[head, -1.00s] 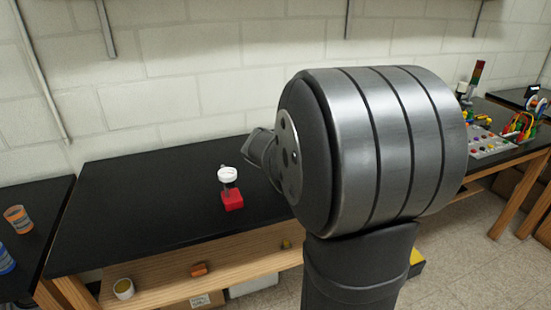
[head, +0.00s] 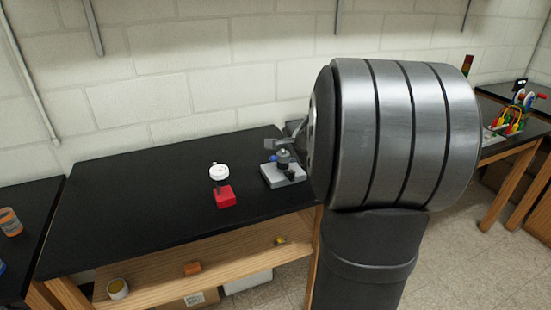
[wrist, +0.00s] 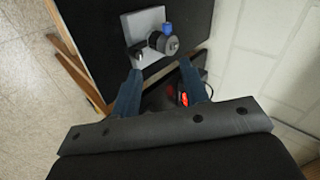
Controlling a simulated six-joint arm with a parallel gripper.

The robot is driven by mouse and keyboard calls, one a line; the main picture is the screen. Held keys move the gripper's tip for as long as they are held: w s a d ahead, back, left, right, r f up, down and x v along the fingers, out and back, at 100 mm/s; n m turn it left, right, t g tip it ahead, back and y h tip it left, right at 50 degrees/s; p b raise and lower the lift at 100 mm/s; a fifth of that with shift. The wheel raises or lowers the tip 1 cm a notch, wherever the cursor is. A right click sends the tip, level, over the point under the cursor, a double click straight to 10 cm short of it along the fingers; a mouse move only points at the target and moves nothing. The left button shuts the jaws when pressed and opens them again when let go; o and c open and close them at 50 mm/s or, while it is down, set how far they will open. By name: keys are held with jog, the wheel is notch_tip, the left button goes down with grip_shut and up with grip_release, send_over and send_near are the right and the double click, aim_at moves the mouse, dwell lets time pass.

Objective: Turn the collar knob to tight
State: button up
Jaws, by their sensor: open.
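A grey-based fixture (head: 284,176) with a dark round cylinder and a small blue knob (head: 273,158) stands on the black bench. In the wrist view the fixture (wrist: 135,37) lies beyond the fingertips, with its blue knob (wrist: 167,28) beside the dark cylinder (wrist: 161,43). A red block (head: 225,197) carrying a white round cap (head: 219,172) on a dark post stands to its left. I cannot tell for sure which part is the collar knob. My gripper (wrist: 160,68) is open and empty, its two fingers apart and short of the fixture. My arm hides most of it in the head view.
The black bench top (head: 130,205) is clear to the left of the red block. A white block wall (head: 160,90) stands behind it. A dark device with a red glow (wrist: 184,97) sits beside the right finger. Small items lie on the lower shelf (head: 215,255).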

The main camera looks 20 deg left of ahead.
jog(key=m, duration=0.2)
send_near(274, 158)
jog(key=shift+y, duration=0.3)
jog(key=x, duration=0.8)
jog(key=shift+d+f, duration=0.2)
grip_shut()
